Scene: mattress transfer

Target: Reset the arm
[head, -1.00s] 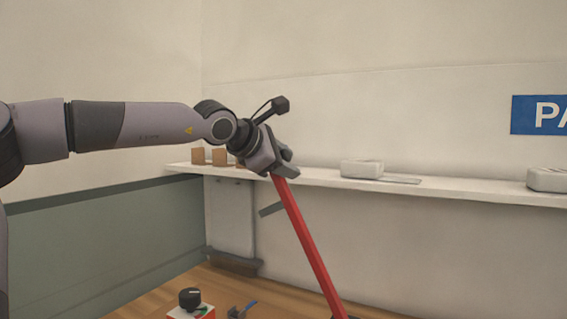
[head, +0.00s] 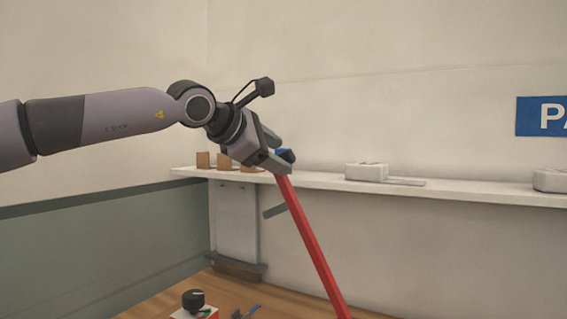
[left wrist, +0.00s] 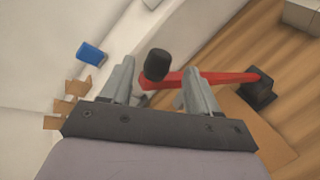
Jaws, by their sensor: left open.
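My left gripper (head: 275,165) is open at the upper end of a tilted red pole (head: 312,245), above the shelf edge in the head view. In the left wrist view its two fingers (left wrist: 161,82) stand apart. A black rounded end (left wrist: 157,65) shows between the fingertips, with the red pole (left wrist: 215,78) running right to a black base (left wrist: 258,90) on the floor. I cannot tell whether the fingers touch the pole. My left arm reaches in from the left, bent at the wrist. My right gripper is not in view.
A white wall shelf (head: 330,182) holds small brown blocks (head: 203,160), a blue object (head: 286,155) and pale boxes (head: 366,172). A red-and-white box with a black knob (head: 193,300) is low at the left.

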